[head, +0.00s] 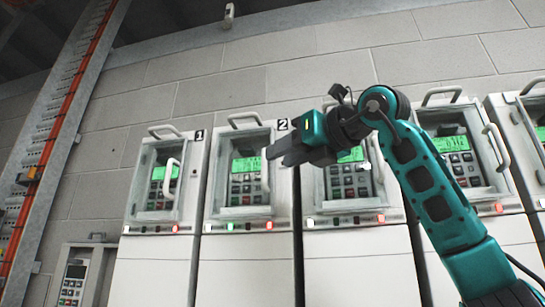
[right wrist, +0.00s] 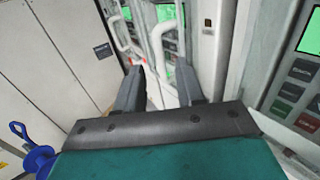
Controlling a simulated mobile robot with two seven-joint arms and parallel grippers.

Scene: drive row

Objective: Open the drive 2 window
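The drive 2 window (head: 240,198) is a clear framed pane over a green display and keypad, below the number 2 label (head: 282,124) in the head view. It looks closed. Its white vertical handle (head: 265,174) is on the window's right side. My right gripper (head: 270,154) is in front of the cabinet row, its fingertips by the upper end of this handle in the head view. In the right wrist view its two fingers (right wrist: 158,90) are apart with nothing between them; a white handle (right wrist: 157,45), probably drive 2's, lies beyond the tips. My left gripper is out of view.
Drive 1 (head: 155,205) stands to the left with its window closed. Another drive (head: 350,205) is partly behind my right arm, and more stand farther right. A small keypad unit (head: 75,280) and a cable ladder (head: 60,120) are at far left.

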